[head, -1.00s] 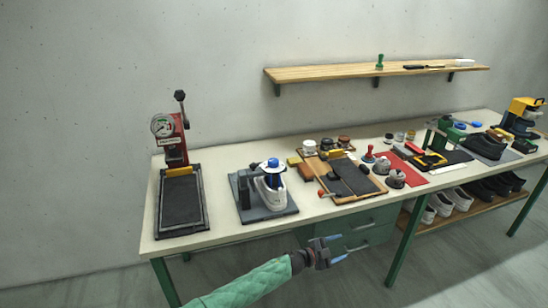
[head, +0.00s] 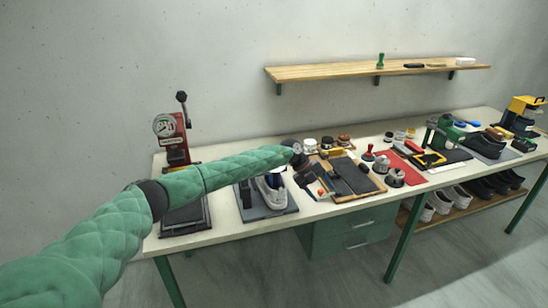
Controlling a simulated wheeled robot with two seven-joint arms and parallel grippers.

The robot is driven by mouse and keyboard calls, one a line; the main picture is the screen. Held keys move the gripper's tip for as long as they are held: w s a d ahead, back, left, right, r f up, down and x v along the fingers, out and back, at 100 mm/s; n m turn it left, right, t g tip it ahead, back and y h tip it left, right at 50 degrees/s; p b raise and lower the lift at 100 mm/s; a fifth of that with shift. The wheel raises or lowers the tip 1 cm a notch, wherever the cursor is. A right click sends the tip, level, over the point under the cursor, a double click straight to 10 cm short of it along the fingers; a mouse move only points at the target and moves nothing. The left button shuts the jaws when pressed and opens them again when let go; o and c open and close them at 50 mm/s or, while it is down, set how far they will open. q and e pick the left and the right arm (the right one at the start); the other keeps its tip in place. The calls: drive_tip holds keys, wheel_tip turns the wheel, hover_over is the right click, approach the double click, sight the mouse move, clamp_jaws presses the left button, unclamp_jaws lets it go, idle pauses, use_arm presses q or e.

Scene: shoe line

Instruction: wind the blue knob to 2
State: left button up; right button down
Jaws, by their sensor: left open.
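The white shoe (head: 271,192) sits in a grey press fixture (head: 262,213) on the bench. The blue knob on top of this fixture is mostly hidden behind my left forearm; only a little blue shows just under the sleeve. My left gripper (head: 315,188) is open and empty. It hangs over the bench just right of the shoe, near the left edge of the wooden board, pointing down and to the right. Any 2 mark on the knob cannot be made out. My right gripper is out of view.
A red press with a gauge (head: 167,128) stands at the left, its base partly behind my arm. A wooden board with a dark pad (head: 352,178) lies right of my gripper, with several tins and stamps around it. A shelf (head: 340,72) hangs above.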

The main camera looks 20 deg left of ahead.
use_arm(q)
drive_tip(key=w+a+r+y, duration=0.1)
drive_tip(key=a+r+y, duration=0.1)
drive_tip(key=a+r, duration=0.3)
drive_tip(key=w+a+r+n+y, duration=0.1)
drive_tip(key=w+a+r+y, duration=0.1)
drive_tip(key=a+r, duration=0.3)
drive_tip(key=w+a+r+y+p, duration=0.1)
drive_tip(key=a+r+y, duration=0.2)
drive_tip(key=a, duration=0.6)
drive_tip(key=shift+w+a+r+y, duration=0.1)
drive_tip(key=shift+w+r+y, duration=0.1)
drive_tip(key=shift+r, duration=0.3)
drive_tip(key=shift+w+a+r+y, duration=0.1)
drive_tip(key=shift+r+y, duration=0.1)
drive_tip(key=shift+r, duration=0.25)
drive_tip(key=shift+f+p, duration=0.3)
drive_tip(key=shift+p, duration=0.1)
wheel_tip(320, 180, down, 4)
drive_tip(key=p, duration=0.2)
drive_tip(key=shift+f+p, duration=0.25)
drive_tip(key=shift+p, duration=0.1)
drive_tip(key=shift+f+p, duration=0.45)
drive_tip(key=shift+f, duration=0.9)
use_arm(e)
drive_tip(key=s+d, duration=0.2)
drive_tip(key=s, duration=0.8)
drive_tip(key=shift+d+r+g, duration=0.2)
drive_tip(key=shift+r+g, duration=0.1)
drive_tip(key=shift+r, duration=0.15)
